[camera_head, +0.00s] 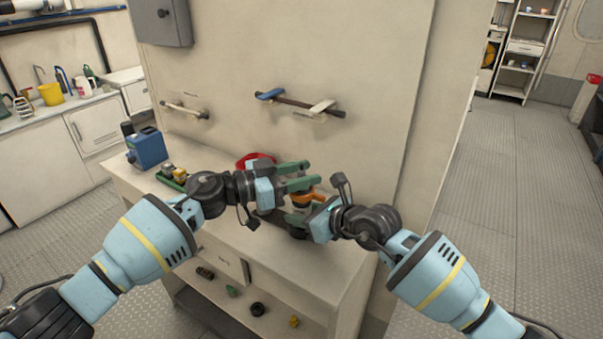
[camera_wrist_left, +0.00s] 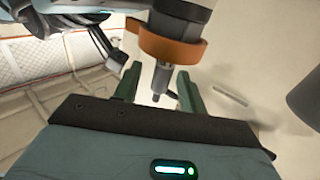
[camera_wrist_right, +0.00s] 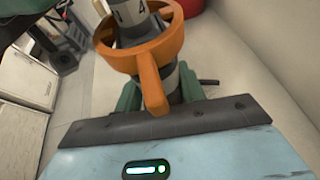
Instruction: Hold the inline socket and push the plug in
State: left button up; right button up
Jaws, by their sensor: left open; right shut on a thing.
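A grey cylindrical connector with an orange collar (camera_head: 304,197) is held upright above the worktop. I take it for the inline socket; I cannot make out a separate plug. My right gripper (camera_head: 298,217) is shut on the grey body; in the right wrist view the orange collar (camera_wrist_right: 150,62) sits just beyond the green fingers. My left gripper (camera_head: 300,176) is open, just above the collar in the head view. In the left wrist view, the collar (camera_wrist_left: 168,42) and a narrow grey stem (camera_wrist_left: 160,78) show between and beyond its open fingers.
The cream worktop (camera_head: 335,236) also carries a red round item (camera_head: 255,159), a blue box (camera_head: 148,148) and small yellow and green parts. A wall panel rises close behind, with bars (camera_head: 300,104) on it. Small parts lie on the lower shelf.

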pick_arm(q)
jog(key=v, duration=1.2)
dwell(0.3)
pick_arm(e)
jog(key=o, duration=1.3)
jog(key=shift+s, duration=0.1)
